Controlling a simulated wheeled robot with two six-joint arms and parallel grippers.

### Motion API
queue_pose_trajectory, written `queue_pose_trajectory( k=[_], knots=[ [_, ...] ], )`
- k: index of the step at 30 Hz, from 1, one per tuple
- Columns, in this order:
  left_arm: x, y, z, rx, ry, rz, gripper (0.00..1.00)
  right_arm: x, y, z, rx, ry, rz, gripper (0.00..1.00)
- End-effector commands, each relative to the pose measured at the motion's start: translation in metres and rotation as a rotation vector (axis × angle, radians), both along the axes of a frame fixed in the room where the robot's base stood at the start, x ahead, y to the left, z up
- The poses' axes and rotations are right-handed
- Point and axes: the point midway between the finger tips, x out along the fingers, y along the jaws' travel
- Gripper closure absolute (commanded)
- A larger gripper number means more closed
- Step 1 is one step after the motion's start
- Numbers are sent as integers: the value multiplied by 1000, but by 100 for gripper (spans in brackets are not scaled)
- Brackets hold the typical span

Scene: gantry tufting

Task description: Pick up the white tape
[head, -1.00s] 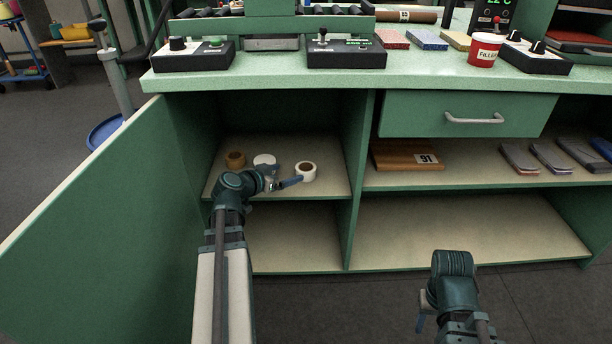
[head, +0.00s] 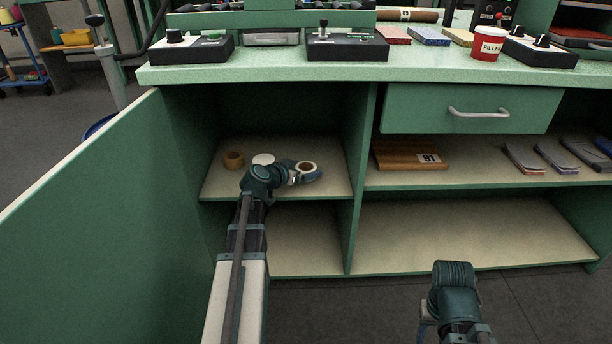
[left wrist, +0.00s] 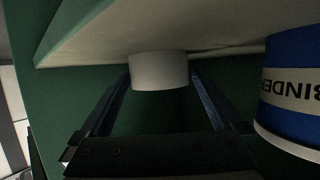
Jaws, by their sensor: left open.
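The white tape (head: 307,165) is a short roll with a brown core, lying flat on the upper shelf inside the open cabinet. In the left wrist view, which is upside down, the white tape (left wrist: 158,71) shows between my two fingers, with the far part of the roll beyond the tips unclear. My left gripper (head: 304,178) is open at the front of the roll, and its fingers show on both sides in the wrist view (left wrist: 160,88). I cannot tell whether they touch it. My right gripper (head: 426,318) is low in front of the cabinet, its jaws unclear.
A brown tape roll (head: 234,159) and a white-topped tin (head: 262,158) stand left of the white tape; the blue tin labelled BINDER (left wrist: 292,90) is close beside my finger. A divider (head: 361,180) bounds the right; an open door (head: 100,210) stands left.

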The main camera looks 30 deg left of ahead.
Motion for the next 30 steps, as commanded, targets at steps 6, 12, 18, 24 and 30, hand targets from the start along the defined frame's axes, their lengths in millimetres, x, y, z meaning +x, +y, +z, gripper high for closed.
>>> queue_pose_trajectory(
  k=[6,12,18,24,30],
  knots=[
    [7,-1,-3,0,1,0,0,0,0,-2,0,0,0,50],
    [6,-1,-3,0,0,0,25,0,0,-2,0,0,0,50],
    [6,-1,-2,0,0,0,61,0,0,-2,0,0,0,50],
    [6,-1,-2,0,0,0,74,0,0,-2,0,0,0,50],
    [8,-4,4,0,1,-1,74,0,0,4,0,0,0,50]
  ],
)
